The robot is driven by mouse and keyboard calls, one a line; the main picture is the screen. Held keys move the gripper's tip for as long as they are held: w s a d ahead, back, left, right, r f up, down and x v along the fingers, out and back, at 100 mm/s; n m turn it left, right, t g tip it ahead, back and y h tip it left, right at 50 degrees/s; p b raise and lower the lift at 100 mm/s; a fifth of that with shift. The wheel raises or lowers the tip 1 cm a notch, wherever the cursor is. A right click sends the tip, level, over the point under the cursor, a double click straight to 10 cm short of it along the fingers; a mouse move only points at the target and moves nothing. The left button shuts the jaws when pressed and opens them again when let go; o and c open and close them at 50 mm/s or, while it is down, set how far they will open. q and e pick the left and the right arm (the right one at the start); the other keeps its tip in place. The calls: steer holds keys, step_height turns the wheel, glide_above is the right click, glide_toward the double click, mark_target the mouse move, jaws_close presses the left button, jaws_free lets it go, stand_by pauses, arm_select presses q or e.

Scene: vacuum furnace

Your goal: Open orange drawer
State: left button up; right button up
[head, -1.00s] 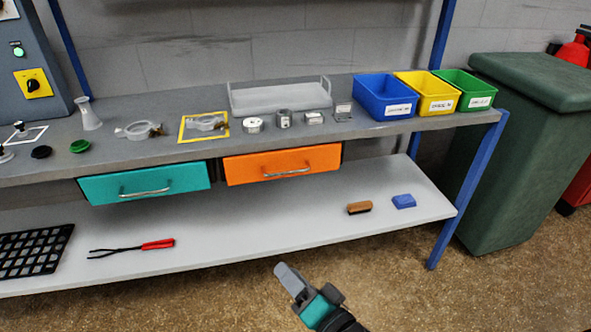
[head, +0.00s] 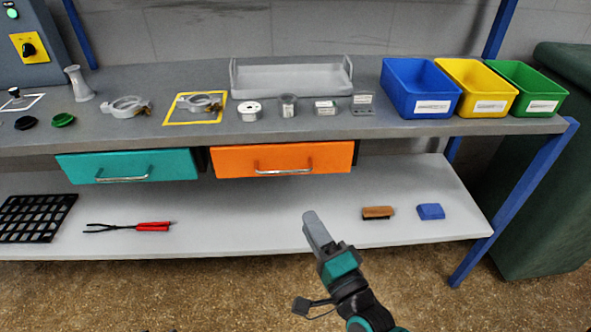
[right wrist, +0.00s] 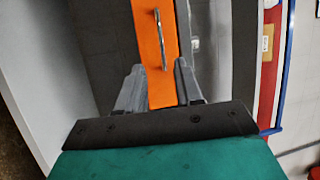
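The orange drawer (head: 232,162) sits closed under the bench top, right of the teal drawer (head: 75,168). Its silver bar handle (head: 284,171) runs level across its front. My right gripper (head: 314,222) is in front of and below the drawer, apart from it. In the right wrist view the orange drawer (right wrist: 149,60) and its handle (right wrist: 161,38) lie ahead, beyond the two fingers. The fingers (right wrist: 157,84) stand apart with nothing between them. My left gripper is not in view.
The lower shelf (head: 240,215) holds a brown brush (head: 378,213), a blue block (head: 430,211), red-handled tongs (head: 130,227) and a black grid (head: 32,217). The bench's blue leg (head: 520,200) and a green bin (head: 550,180) stand at right. Air before the drawer looks clear.

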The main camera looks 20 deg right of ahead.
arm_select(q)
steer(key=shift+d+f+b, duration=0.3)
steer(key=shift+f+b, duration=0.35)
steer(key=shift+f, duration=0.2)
arm_select(e)
steer(key=d+x, duration=0.1)
steer(key=x, duration=1.2)
steer(key=shift+w+a, duration=0.2)
steer(key=shift+w, duration=0.05)
steer(key=shift+r, duration=0.1)
steer(key=shift+c, duration=0.3)
jaws_close()
